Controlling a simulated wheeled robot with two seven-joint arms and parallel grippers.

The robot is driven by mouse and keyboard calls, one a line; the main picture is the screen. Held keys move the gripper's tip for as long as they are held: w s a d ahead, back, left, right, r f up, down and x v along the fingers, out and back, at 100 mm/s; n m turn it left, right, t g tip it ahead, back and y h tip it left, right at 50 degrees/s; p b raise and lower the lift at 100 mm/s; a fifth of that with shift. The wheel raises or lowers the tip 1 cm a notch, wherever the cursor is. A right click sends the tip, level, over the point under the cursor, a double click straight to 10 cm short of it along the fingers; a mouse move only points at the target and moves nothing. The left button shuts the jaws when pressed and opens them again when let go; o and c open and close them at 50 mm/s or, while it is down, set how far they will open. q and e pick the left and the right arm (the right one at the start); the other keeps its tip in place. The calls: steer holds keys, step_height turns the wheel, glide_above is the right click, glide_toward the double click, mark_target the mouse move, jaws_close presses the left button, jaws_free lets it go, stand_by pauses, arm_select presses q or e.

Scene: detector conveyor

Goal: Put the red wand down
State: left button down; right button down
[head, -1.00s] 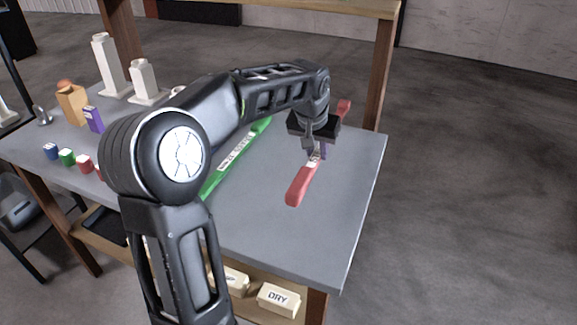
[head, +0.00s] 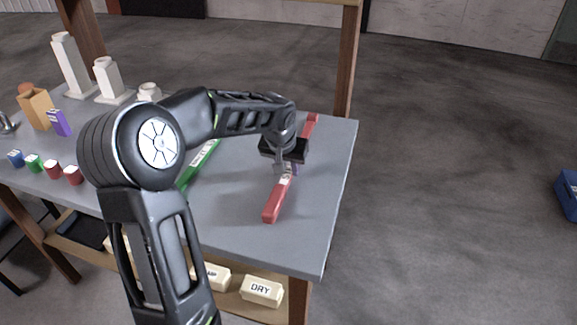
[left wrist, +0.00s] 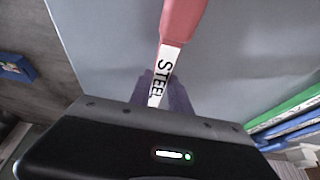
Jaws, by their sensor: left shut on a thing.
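The red wand (head: 274,203) lies lengthwise near the right side of the grey tabletop (head: 235,220), with a white label on its middle. My left gripper (head: 287,172) comes down over the wand's middle and is shut on it. In the left wrist view the wand (left wrist: 182,20) runs between the purple fingers (left wrist: 160,95), its label reading "STEEL". The wand looks at or very close to the tabletop; I cannot tell whether it touches. The gripper body hides part of the wand. My right gripper is not in view.
A green wand (head: 196,166) lies to the left, partly behind my arm; blue also shows beside it in the left wrist view. Small coloured blocks (head: 52,168) and white stands (head: 108,80) are further left. Tabletop around the red wand is clear, with the right edge close.

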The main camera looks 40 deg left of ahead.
arm_select(q)
steer(key=c, duration=1.7)
jaws_free()
steer(key=shift+f, duration=0.1)
steer(key=o, duration=0.5)
steer(key=v, duration=1.2)
steer(key=shift+d, duration=0.1)
